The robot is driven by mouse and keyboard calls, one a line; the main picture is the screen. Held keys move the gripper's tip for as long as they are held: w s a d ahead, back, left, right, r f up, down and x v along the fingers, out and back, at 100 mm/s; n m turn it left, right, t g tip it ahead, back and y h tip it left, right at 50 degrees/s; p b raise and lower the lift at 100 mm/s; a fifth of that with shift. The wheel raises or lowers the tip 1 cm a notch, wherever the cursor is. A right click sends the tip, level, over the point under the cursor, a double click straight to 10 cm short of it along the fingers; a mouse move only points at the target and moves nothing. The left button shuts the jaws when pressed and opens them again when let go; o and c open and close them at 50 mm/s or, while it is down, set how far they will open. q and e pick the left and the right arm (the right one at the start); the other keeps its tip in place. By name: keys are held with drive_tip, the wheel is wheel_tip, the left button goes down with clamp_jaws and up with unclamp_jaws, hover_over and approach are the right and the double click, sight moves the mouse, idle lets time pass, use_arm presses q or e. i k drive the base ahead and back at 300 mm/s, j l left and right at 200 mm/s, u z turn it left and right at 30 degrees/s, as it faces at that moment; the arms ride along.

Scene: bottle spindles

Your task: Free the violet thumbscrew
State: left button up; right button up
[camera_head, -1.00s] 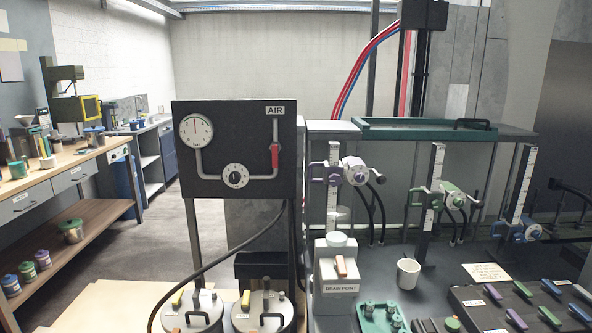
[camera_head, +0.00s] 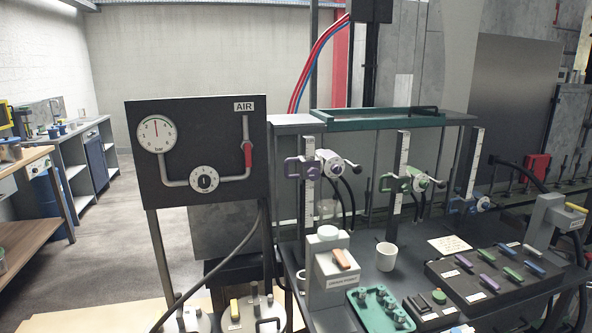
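A violet clamp unit with a round silver-and-violet head (camera_head: 331,163) is mounted on the leftmost upright scale post (camera_head: 308,180). Its violet block (camera_head: 295,168) sits on the left side of the post, and a dark lever sticks out to the right. Which part is the violet thumbscrew is too small to tell for sure. Similar green (camera_head: 420,181) and blue (camera_head: 470,204) units sit on the two posts to the right. Neither of my grippers shows in the view.
A black air panel (camera_head: 200,190) with gauge and red-handled valve stands left of the posts. A white cup (camera_head: 386,256), a green tray (camera_head: 380,310) of small parts, a drain point box (camera_head: 331,270) and a rack of coloured handles (camera_head: 490,275) occupy the bench. Two lidded vessels stand at lower left.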

sight(313, 174)
drive_tip(key=i+j+z, duration=0.1)
drive_tip(key=z, duration=0.3)
drive_tip(key=i+j+z, duration=0.15)
drive_tip(key=z, duration=0.2)
drive_tip(key=j+z, duration=0.2)
drive_tip(key=z, duration=0.2)
drive_tip(key=i+j, duration=0.05)
